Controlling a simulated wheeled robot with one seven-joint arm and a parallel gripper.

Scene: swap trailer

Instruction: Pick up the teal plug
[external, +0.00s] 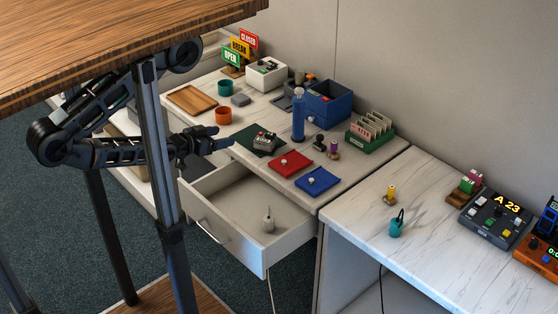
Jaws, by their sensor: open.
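The teal plug (396,228) appears to be the small teal piece with a black loop on top. It stands upright on the right-hand marble counter (440,250), near its front edge. My gripper (224,138) is far to the left of it, above the front edge of the left counter and the open drawer. The gripper is open, and no object shows between its fingers. A table leg in the foreground hides part of my arm.
An open drawer (215,228) juts out, holding a small whitish bottle (268,221). Red (290,163) and blue (317,182) mats and a blue bottle (298,115) are on the left counter. A yellow-topped piece (390,194) stands behind the plug; a dark console (495,220) is to its right.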

